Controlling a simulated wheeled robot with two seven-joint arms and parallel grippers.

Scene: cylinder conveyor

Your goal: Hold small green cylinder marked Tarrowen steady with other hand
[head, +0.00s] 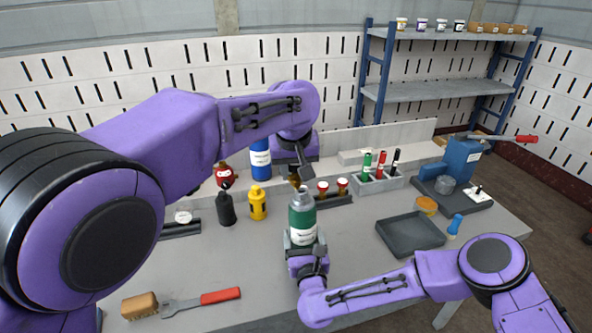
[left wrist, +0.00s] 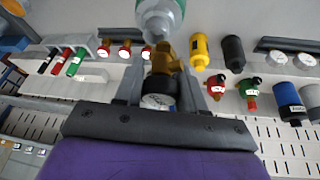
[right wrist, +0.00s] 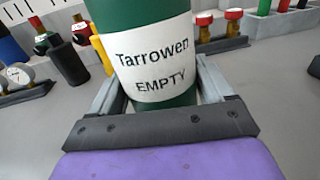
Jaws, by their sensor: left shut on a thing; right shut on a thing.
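The small green cylinder (head: 302,222) stands upright at the middle of the table, its white label reading "Tarrowen EMPTY" in the right wrist view (right wrist: 155,62). My right gripper (head: 303,246) is shut around its lower part, with one finger on each side. My left gripper (head: 298,168) is above the cylinder's grey top, shut on a brass fitting (left wrist: 165,60) with a black-rimmed gauge (left wrist: 158,100). The brass fitting is close to the cylinder's neck; I cannot tell whether they touch. The cylinder's pale shoulder shows at the top of the left wrist view (left wrist: 160,14).
Black (head: 226,208), yellow (head: 257,204) and blue (head: 260,160) cylinders stand behind left. Red-capped fittings (head: 342,185) stand behind the green cylinder. A dark tray (head: 410,243) lies right. A red-handled tool (head: 220,296) and a wooden block (head: 138,305) lie front left.

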